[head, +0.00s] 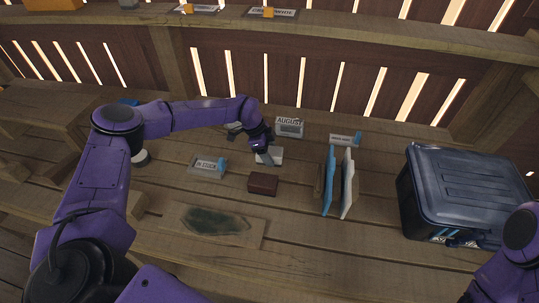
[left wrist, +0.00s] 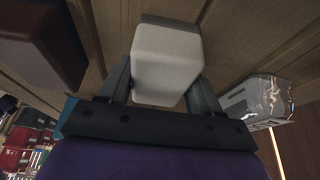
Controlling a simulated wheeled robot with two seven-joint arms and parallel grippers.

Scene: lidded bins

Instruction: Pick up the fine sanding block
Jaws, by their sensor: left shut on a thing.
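The pale grey block (head: 277,155), which looks like the fine sanding block, is at the middle of the wooden bench. My left gripper (head: 266,153) reaches down to it from behind and is shut on it. In the left wrist view the pale block (left wrist: 166,62) sits between the two fingers of the left gripper (left wrist: 160,88). I cannot tell whether the block touches the bench. A dark red-brown block (head: 263,184) lies just in front of it; it also shows at the upper left of the left wrist view (left wrist: 38,45). My right gripper is out of view.
Upright blue (head: 328,180) and white (head: 347,184) panels stand to the right. A lidded dark blue bin (head: 465,185) is at far right. A stained board (head: 250,238) lies in front.

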